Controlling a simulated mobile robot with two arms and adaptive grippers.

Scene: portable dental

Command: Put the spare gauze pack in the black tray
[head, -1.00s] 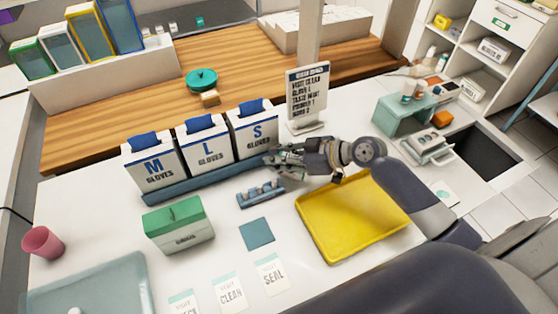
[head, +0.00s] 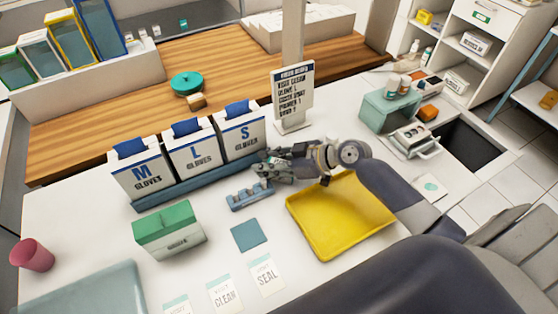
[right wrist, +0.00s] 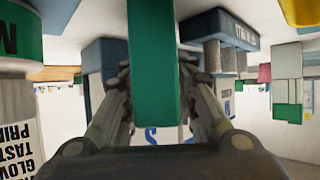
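My right gripper (head: 264,168) is at the middle of the counter, in front of the S glove box and just behind a small blue rack (head: 250,197). In the right wrist view, a green slab-like pack (right wrist: 153,70) stands between the two fingers (right wrist: 155,95), which look closed on its sides. It is probably the gauze pack; no label shows, and in the head view it is mostly hidden by the gripper. A black rectangular tray or recess (head: 468,150) lies at the right end of the counter. My left gripper is not in view.
A yellow tray (head: 335,240) lies right of the rack. A green-topped white box (head: 170,235), blue square (head: 249,236) and pink cup (head: 32,255) lie left. A sign (head: 293,95) stands behind my gripper. A teal stand (head: 385,112) and white device (head: 415,140) sit near the black tray.

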